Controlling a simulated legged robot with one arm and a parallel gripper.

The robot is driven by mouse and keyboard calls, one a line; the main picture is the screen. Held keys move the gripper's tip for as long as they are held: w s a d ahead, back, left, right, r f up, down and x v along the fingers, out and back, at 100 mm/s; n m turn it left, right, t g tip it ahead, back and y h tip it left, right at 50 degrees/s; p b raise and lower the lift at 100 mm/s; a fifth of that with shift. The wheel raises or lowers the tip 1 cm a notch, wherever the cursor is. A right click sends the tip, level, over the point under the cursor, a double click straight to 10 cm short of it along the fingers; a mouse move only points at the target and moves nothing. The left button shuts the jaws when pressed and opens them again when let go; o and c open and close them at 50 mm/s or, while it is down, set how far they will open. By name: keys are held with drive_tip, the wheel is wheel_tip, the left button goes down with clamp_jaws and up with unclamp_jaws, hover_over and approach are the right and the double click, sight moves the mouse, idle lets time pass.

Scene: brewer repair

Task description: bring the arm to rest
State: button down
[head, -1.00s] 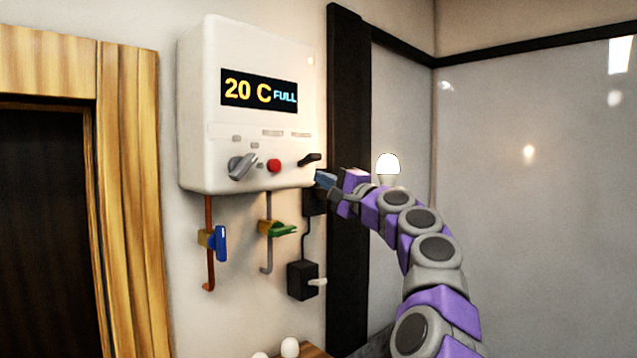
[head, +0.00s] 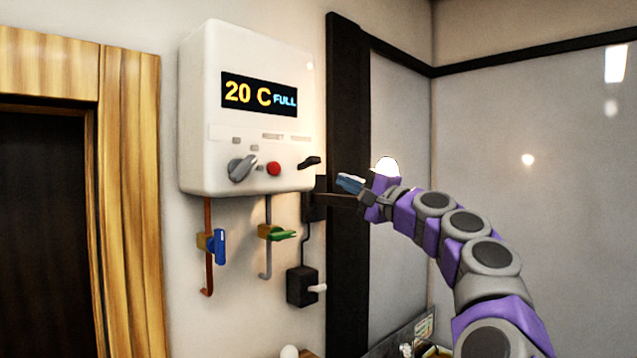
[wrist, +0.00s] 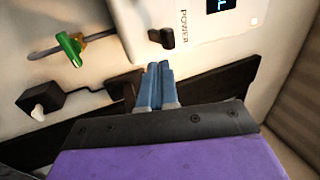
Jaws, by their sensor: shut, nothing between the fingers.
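My gripper (head: 350,184) is shut and empty, its blue fingers together. In the head view it is in front of the dark vertical post, to the right of the white brewer box (head: 207,150) and apart from it. In the wrist view the shut fingertips (wrist: 157,68) point toward the black power switch (wrist: 162,38) on the box's panel, with a gap between. My arm curves up from the lower right. The box's display reads 20 C FULL (head: 259,94). A grey knob (head: 242,168), a red button (head: 274,168) and the black switch (head: 309,163) sit below it.
Under the box are a pipe valve with a blue handle (head: 220,246), one with a green handle (head: 278,234) and a black wall plug box (head: 301,286). A wooden door frame (head: 130,200) stands left. A glowing lamp (head: 387,166) is behind my wrist. A cluttered surface shows at the bottom.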

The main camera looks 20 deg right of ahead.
drive_tip(key=shift+w, duration=0.1)
idle(0.3)
drive_tip(key=a+f+n+g+y+b, duration=0.35)
drive_tip(key=a+f, duration=0.35)
drive_tip(key=a, duration=0.4)
drive_tip(key=s+a+f+n+g+h+b, duration=0.1)
drive_tip(key=s+a+f+n+g+b, duration=0.35)
drive_tip(key=a+f, duration=0.7)
drive_tip(key=s+a+f+n+g+h+b, duration=0.1)
drive_tip(key=s+a+f+n+g+b, duration=0.15)
drive_tip(key=s+a+f+g, duration=0.85)
drive_tip(key=s+d+f+n+g+h+b, duration=0.1)
drive_tip(key=s+d+f+h+b, duration=0.2)
drive_tip(key=s+f, duration=0.6)
drive_tip(key=s+d+f+n+g+h+b, duration=0.1)
drive_tip(key=s+d+f+h+b, duration=0.2)
drive_tip(key=s+f, duration=0.7)
drive_tip(key=s+d+f+n+g+h+b, duration=0.1)
drive_tip(key=s+d+f+h+b, duration=0.2)
drive_tip(key=f, duration=2.1)
drive_tip(key=s+d, duration=0.3)
drive_tip(key=s, duration=0.4)
drive_tip(key=shift+b, duration=0.35)
drive_tip(key=shift+n, duration=0.25)
